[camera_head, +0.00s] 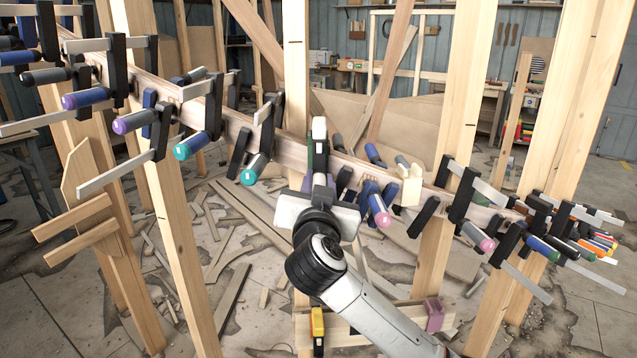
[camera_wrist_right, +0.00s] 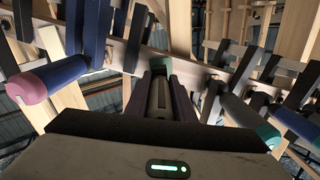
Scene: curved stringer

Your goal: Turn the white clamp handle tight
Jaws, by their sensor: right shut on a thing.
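My right gripper (camera_head: 319,182) reaches up to the curved wooden stringer (camera_head: 292,152) in the middle of the head view. In the head view my gripper hides this handle; a clamp bar with a white end (camera_head: 319,127) rises just above. How tight the clamp is cannot be told. My left gripper is out of view.
Several clamps line the stringer on both sides: a teal-ended one (camera_head: 256,168) is close on the left, a pink-ended one (camera_head: 378,208) close on the right. Upright posts (camera_head: 465,110) stand around. A yellow-and-black clamp (camera_head: 318,328) sits below. Wood scraps litter the floor.

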